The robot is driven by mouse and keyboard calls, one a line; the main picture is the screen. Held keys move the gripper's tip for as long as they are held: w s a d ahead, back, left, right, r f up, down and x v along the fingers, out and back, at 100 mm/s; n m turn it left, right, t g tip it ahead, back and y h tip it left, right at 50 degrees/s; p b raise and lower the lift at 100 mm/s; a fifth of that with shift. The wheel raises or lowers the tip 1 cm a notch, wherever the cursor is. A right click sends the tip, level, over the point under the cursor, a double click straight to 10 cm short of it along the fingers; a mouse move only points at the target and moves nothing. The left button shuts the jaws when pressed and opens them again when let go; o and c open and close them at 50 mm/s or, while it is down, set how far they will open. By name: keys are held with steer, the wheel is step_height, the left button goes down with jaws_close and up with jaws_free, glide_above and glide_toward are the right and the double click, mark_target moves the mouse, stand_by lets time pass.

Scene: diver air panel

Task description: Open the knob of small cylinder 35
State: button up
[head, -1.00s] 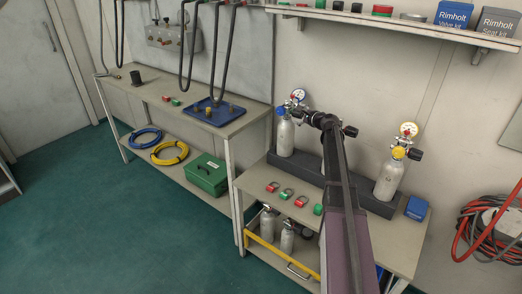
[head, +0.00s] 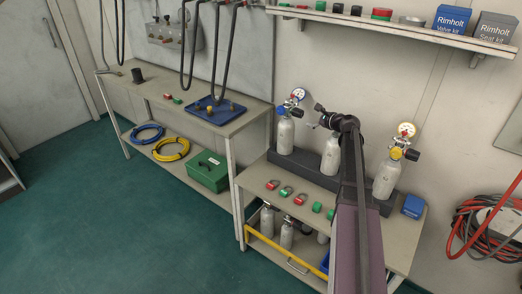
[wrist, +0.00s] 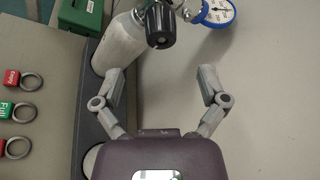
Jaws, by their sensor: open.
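Three small grey cylinders stand upright in a dark rack (head: 310,170) on the bench. The middle cylinder (head: 330,157) is partly behind my arm. I cannot read which is 35. In the wrist view, the blue-gauge cylinder (wrist: 121,45) lies ahead with its black knob (wrist: 160,26) facing me. My gripper (wrist: 160,76) is open and empty, its fingers spread either side of and short of that knob. In the head view my gripper (head: 318,117) is right of the left cylinder.
Red and green ring tags (head: 287,191) lie along the bench front, and a blue box (head: 413,207) sits at its right end. More cylinders (head: 287,234) stand on the lower shelf. A shelf (head: 380,22) with boxes hangs above. A green case (head: 208,171) is at left.

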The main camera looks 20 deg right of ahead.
steer(key=p+v, duration=0.1)
steer(key=v, duration=0.4)
steer(key=s+a+f+n+g, duration=0.1)
steer(key=s+a+n, duration=0.1)
steer(key=a+n, duration=0.4)
steer(key=s+a+f+n+g+y, duration=0.1)
steer(key=a+n, duration=0.4)
steer(key=a, duration=0.7)
steer(key=s+a+f+n+g, duration=0.1)
steer(key=s+a+f+n, duration=0.1)
steer(key=s+a+n, duration=0.3)
steer(key=shift+a+f+n+g+b, duration=0.4)
steer(key=shift+a+n, duration=0.4)
steer(key=shift+a, duration=1.45)
steer(key=shift+s, duration=0.15)
